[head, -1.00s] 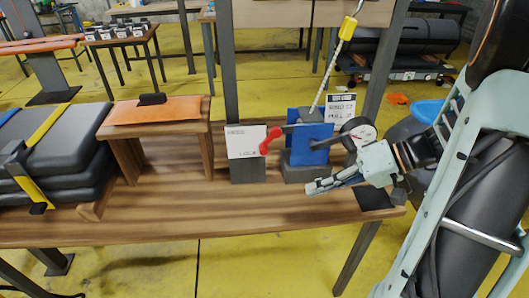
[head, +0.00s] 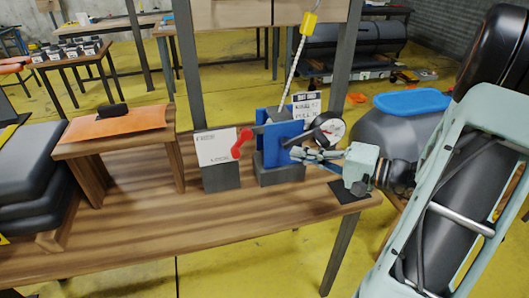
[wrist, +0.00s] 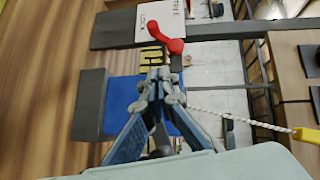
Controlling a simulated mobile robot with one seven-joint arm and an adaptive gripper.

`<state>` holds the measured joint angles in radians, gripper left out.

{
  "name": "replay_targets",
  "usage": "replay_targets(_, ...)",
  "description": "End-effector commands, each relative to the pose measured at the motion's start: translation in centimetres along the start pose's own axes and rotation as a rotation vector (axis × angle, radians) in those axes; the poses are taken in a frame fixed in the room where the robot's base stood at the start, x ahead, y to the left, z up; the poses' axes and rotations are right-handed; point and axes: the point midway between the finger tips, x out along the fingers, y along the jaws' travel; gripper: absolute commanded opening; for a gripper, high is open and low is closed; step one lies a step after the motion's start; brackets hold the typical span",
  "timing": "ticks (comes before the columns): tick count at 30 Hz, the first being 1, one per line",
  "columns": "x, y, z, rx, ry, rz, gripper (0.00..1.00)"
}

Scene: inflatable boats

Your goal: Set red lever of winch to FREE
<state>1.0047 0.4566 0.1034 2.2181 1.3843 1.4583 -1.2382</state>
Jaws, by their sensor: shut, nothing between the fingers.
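The winch (head: 284,142) has blue side plates on a dark block and stands on the wooden bench. Its red lever (head: 240,143) is at its left side, in front of a white card (head: 215,148) lettered FREE above and LOCK below. The lever's lower end is beside the LOCK lettering; the lever also shows in the wrist view (wrist: 170,42). My gripper (head: 298,153) is shut and empty, at the winch's right front in the head view. In the wrist view its fingertips (wrist: 158,74) point toward the lever, apart from it, with the blue plate (wrist: 122,98) behind.
A white rope (head: 295,65) rises from the winch to a yellow piece (head: 309,24). The bench top (head: 150,225) in front is clear.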

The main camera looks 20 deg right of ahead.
Motion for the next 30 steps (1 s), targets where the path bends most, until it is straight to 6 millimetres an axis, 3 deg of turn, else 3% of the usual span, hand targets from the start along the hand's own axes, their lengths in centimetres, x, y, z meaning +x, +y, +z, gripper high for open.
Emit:
replay_targets(5, 2.4, -0.1, 0.2, 0.002, -0.005, -0.002, 0.0)
replay_targets(16, 10.2, 0.0, 0.2, 0.001, -0.005, 0.0, 0.0)
replay_targets(24, 12.3, 0.0, 2.6, 0.0, -0.003, 0.0, 0.0)
replay_targets(30, 12.6, 0.0, 2.9, 0.0, -0.001, 0.001, 0.0)
